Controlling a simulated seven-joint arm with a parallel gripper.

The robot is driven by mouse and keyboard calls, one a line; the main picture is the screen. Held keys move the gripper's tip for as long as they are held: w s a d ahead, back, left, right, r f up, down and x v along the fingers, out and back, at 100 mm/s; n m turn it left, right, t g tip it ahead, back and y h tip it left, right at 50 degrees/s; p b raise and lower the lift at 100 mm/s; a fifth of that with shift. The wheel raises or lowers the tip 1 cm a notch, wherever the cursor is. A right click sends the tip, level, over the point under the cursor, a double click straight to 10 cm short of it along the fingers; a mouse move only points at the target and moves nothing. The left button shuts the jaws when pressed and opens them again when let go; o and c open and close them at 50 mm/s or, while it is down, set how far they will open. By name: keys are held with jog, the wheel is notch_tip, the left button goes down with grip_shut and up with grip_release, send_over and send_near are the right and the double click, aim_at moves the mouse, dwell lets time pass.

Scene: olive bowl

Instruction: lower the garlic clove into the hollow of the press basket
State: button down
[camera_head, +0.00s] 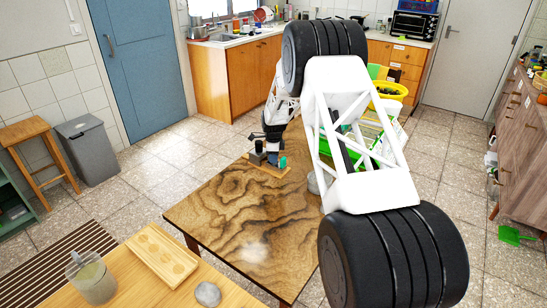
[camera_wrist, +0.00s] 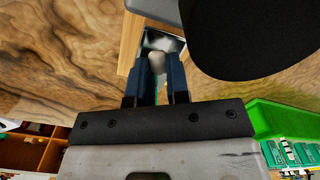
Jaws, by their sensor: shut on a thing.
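In the wrist view my gripper (camera_wrist: 160,66) has two dark blue fingers closed on a small pale lump, the garlic clove (camera_wrist: 163,62). The clove shows between and just past the fingertips. Beyond it is a box-like grey-blue opening with bright grey inside, which looks like the press basket (camera_wrist: 152,34). The clove overlaps this opening in the picture; I cannot tell its height or whether it touches. In the head view my gripper (camera_head: 271,135) is small and dark, over the small dark objects on the wooden board (camera_head: 270,170). The clove cannot be made out there.
The board lies on a wood-grained table (camera_head: 235,215) whose near part is clear. A large dark shape (camera_wrist: 255,35) fills the upper right of the wrist view. A green container (camera_wrist: 285,120) stands at right. A teal item (camera_head: 283,162) is beside the dark objects.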

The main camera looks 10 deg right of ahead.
jog(key=shift+f, duration=0.35)
dwell(0.5)
jog(key=c, duration=1)
grip_release()
jog(key=shift+r, duration=3.9)
